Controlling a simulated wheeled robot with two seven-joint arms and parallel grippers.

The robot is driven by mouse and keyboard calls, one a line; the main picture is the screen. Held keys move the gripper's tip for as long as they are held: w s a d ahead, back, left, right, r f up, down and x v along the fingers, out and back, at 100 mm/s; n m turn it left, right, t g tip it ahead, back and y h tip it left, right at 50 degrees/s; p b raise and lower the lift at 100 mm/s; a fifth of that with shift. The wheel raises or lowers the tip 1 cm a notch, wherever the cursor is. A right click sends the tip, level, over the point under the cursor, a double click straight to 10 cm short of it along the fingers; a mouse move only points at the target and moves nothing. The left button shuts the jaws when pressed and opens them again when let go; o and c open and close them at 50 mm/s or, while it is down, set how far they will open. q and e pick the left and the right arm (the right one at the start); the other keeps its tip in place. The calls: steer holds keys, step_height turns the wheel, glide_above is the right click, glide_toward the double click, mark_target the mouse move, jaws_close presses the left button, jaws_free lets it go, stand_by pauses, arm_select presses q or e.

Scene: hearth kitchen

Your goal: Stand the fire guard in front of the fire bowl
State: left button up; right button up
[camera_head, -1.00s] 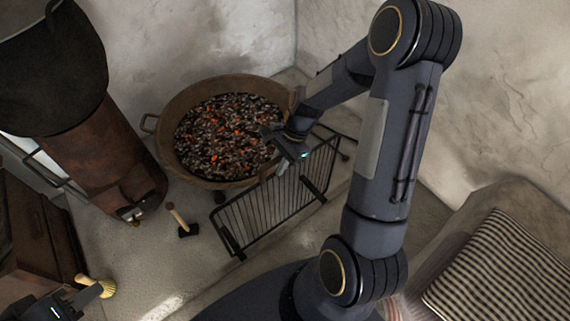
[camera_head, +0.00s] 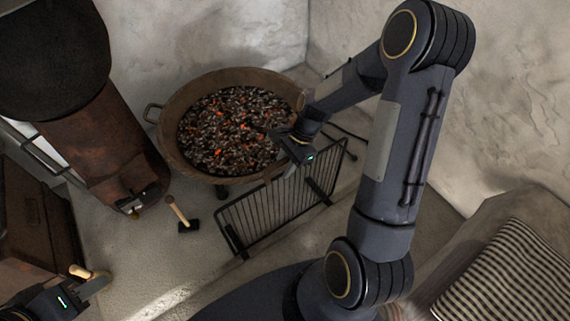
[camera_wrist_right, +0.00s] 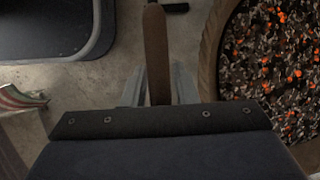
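The fire guard (camera_head: 265,212) is a black barred panel with dark feet and a brown handle (camera_wrist_right: 156,55). In the head view it is at the near right side of the fire bowl (camera_head: 178,160), a wide rusty bowl of glowing coals whose rim also shows in the wrist view (camera_wrist_right: 211,50). I cannot tell whether the guard's feet touch the floor. My right gripper (camera_head: 292,164) is at the guard's top, its fingers closed on both sides of the handle. My left gripper (camera_head: 97,286) is at the lower left, away from the guard; its finger opening is unclear.
A small mallet (camera_head: 180,214) lies on the floor left of the guard. A brush with a pale handle (camera_head: 84,272) is partly hidden by my left gripper. A rusty stove (camera_head: 100,145) stands left, a striped cushion (camera_head: 515,275) at right. Pale floor near the mallet is clear.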

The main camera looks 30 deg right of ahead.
steer(key=shift+o, duration=1)
steer(key=shift+r, duration=0.25)
steer(key=p+v, duration=0.3)
steer(key=v, duration=0.7)
steer(key=shift+d+r+p, duration=0.15)
steer(key=shift+r+p, duration=0.15)
steer(key=shift+p, duration=0.05)
steer(key=shift+d+r, duration=0.15)
steer(key=shift+r, duration=0.45)
steer(key=s+a+r+n+t, duration=0.2)
steer(key=s+a+r+n, duration=0.2)
steer(key=s+r+n, duration=0.2)
steer(key=s+a+r+n+t, duration=0.3)
steer(key=s+a+r+n, duration=0.1)
steer(key=s+n, duration=0.5)
steer(key=shift+s+a+r+h, duration=0.3)
steer(key=shift+s+r+h, duration=0.1)
steer(key=shift+s+r, duration=0.5)
